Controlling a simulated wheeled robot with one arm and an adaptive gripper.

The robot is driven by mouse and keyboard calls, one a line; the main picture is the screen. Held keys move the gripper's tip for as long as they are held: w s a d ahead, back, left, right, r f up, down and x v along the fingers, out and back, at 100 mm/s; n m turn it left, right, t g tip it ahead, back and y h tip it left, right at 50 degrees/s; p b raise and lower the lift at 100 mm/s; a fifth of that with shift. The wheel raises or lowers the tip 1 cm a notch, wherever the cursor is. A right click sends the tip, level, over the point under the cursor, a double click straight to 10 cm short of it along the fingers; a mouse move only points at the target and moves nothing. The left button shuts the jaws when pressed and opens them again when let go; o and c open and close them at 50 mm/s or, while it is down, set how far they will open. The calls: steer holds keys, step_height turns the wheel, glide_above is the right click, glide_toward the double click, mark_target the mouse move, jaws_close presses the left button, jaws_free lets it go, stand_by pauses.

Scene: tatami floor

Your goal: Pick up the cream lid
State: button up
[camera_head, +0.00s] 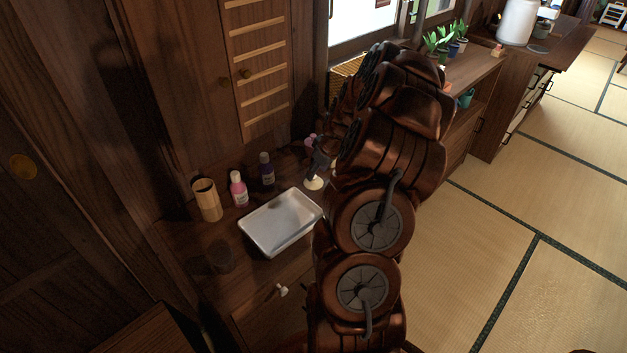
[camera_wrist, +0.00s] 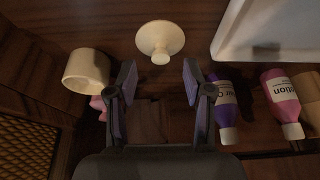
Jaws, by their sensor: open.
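The cream lid (camera_wrist: 160,38) is a round disc with a knob, lying on the dark wood top. In the wrist view it is ahead of my gripper (camera_wrist: 160,78), centred between the two fingers and just beyond their tips. My gripper is open and empty. In the head view the lid (camera_head: 314,184) lies to the right of the white tray, just below my gripper (camera_head: 318,160), which my arm partly hides. Whether the fingers are level with the lid is hard to tell.
A cream cup (camera_wrist: 86,70) stands close left of the fingers, with a pink item (camera_wrist: 97,107) behind it. The white tray (camera_head: 258,246), purple bottle (camera_head: 266,171), pink lotion bottle (camera_head: 238,189) and wooden cup (camera_head: 207,200) stand left of the lid in the head view.

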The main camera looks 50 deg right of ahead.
mark_target(315, 177)
steer(key=shift+p+x, duration=0.3)
steer(key=shift+x, duration=1.2)
steer(key=shift+c, duration=0.4)
jaws_close()
